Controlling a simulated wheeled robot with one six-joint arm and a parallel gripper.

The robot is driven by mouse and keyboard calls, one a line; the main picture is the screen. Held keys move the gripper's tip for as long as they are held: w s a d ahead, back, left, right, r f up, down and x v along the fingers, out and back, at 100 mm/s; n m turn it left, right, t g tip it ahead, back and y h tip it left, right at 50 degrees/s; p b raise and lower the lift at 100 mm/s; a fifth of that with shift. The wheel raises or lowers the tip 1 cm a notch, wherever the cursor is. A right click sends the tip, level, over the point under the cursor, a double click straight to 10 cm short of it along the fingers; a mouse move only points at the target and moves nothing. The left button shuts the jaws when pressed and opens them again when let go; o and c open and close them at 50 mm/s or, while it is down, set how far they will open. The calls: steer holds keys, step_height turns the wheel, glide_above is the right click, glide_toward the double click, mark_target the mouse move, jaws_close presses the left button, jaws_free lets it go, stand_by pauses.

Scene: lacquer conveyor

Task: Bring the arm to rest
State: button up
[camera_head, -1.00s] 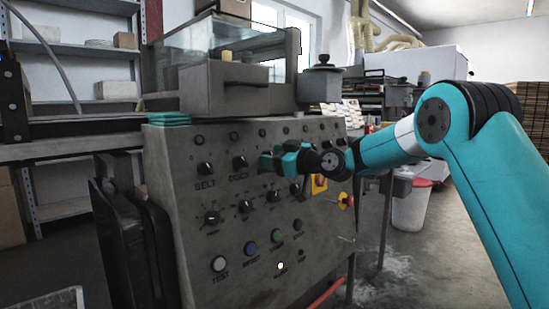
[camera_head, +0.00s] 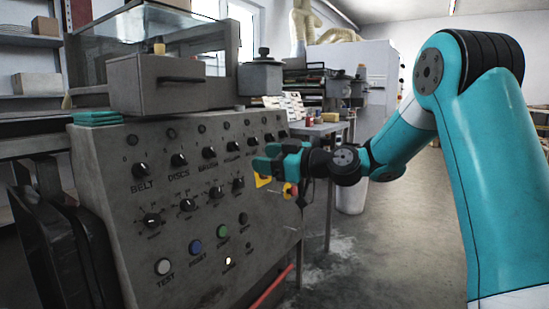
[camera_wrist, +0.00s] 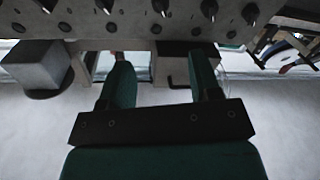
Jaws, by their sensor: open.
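My gripper (camera_head: 267,163) is at the end of my teal arm, in front of the right side of the grey control panel (camera_head: 120,240) in the head view. In the wrist view my gripper (camera_wrist: 160,85) shows two teal fingers spread apart with nothing between them. The wrist picture looks upside down, with the panel's dark knobs along its top edge. In the head view the gripper covers part of a yellow plate (camera_head: 262,181) on the panel. I cannot tell the exact gap between fingers and panel.
A grey box (camera_head: 155,85) and a glass-sided housing stand on top. A white bin (camera_head: 351,195) is behind my arm. Open floor lies below the arm.

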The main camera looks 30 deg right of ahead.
steer(key=shift+v, duration=0.85)
steer(key=s+a+f+g+p, duration=0.2)
steer(key=s+a+g, duration=0.6)
steer(key=s+a, duration=0.55)
steer(key=s+a+f+m+g+h+p, duration=0.1)
steer(key=s+f+m+g+h, duration=0.15)
steer(key=s, duration=0.75)
steer(key=s+f+m+g+h+p, duration=0.1)
steer(key=s+f+g+h, duration=0.25)
steer(key=s, duration=0.75)
step_height(320, 180, up, 39)
steer(key=w+p, duration=0.1)
steer(key=p, duration=3.7)
steer(key=shift+a, duration=0.1)
